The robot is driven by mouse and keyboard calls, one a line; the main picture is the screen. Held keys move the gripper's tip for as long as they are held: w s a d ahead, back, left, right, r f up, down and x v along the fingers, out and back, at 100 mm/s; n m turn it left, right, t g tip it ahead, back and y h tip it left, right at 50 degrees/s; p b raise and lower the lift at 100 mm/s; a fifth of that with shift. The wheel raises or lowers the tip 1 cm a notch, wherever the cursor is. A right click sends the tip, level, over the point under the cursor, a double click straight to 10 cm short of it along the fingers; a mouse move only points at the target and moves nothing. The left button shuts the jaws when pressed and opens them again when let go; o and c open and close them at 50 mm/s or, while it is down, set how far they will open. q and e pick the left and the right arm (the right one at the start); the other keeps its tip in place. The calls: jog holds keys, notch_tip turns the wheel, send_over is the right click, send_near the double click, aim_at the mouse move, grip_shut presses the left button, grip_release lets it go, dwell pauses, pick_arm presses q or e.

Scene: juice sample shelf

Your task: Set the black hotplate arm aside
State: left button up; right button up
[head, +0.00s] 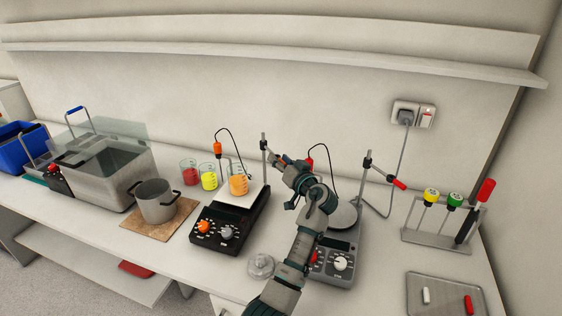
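The black hotplate (211,240) has an orange knob and a pale top plate. A beaker of orange juice (238,184) stands on the plate. At its back right rises a metal rod (264,146) with a dark clamp. A small orange-ended piece, apparently the hotplate arm (283,157), shows beside the rod, partly hidden by my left gripper. My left gripper (280,161) reaches in from the lower middle and points left at this piece. Whether its fingers are open or closed on it is too small to tell. My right gripper is out of view.
A grey hotplate (341,244) stands just right, behind my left arm, with its own rod (366,168) and red-ended arm (398,183). Left are red (189,175) and yellow (208,179) beakers and a pot (156,203). A glass lid (261,266) lies in front.

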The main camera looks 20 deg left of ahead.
pick_arm(q)
jog(key=v, duration=1.2)
jog(key=shift+w, duration=0.1)
